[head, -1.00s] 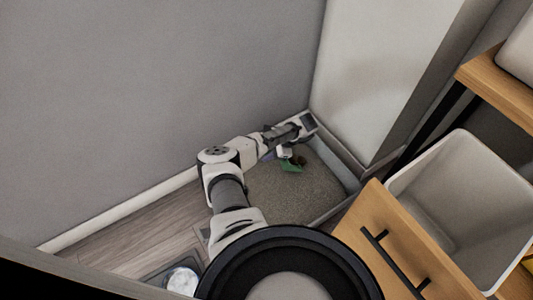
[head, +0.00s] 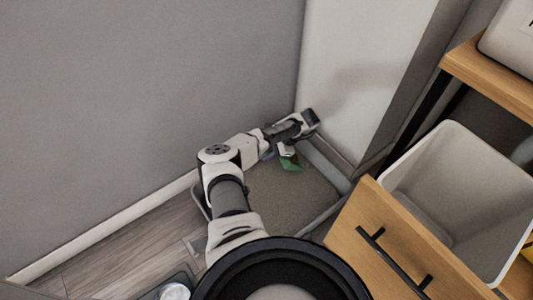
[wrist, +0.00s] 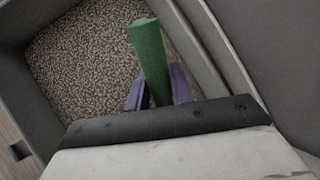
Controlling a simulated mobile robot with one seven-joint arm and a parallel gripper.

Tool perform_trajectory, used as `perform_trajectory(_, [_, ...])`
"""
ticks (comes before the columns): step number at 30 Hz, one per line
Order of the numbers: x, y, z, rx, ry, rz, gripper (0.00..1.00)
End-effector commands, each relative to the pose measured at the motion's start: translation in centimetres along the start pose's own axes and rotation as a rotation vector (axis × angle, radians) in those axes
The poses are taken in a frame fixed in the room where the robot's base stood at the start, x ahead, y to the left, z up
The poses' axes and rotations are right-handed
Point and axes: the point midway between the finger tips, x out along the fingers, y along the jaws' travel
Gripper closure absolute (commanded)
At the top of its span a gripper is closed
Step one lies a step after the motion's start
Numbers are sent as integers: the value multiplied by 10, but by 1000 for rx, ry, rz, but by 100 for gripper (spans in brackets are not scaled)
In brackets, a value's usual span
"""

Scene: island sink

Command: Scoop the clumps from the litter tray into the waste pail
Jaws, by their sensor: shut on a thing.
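The litter tray (head: 325,158) stands on the floor in the wall corner, with grey walls and speckled litter (head: 305,200). It also fills much of the wrist view (wrist: 205,45). My gripper (head: 281,150) is over the far part of the tray, with its purple fingers (wrist: 158,88) shut on a green scoop (wrist: 150,50). In the head view the scoop (head: 291,163) hangs below my gripper, over or at the litter; I cannot tell if it touches. No clump stands out clearly. The waste pail (head: 438,165) is the pale bin at right, behind a wooden drawer front.
The wooden drawer front (head: 385,245) with a black handle stands out between the tray and the right edge. Walls (head: 345,80) close in the tray's far and right sides. A wooden shelf (head: 490,80) is above the pail. Bare floor (head: 120,240) lies left of the tray.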

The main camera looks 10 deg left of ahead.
Motion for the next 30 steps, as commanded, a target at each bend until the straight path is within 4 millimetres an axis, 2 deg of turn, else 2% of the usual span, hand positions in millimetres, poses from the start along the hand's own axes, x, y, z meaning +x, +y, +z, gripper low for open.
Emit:
perform_trajectory(1, [-11,-2,8,0,0,1,97])
perform_trajectory(30, [-102,-20,80,0,1,1,97])
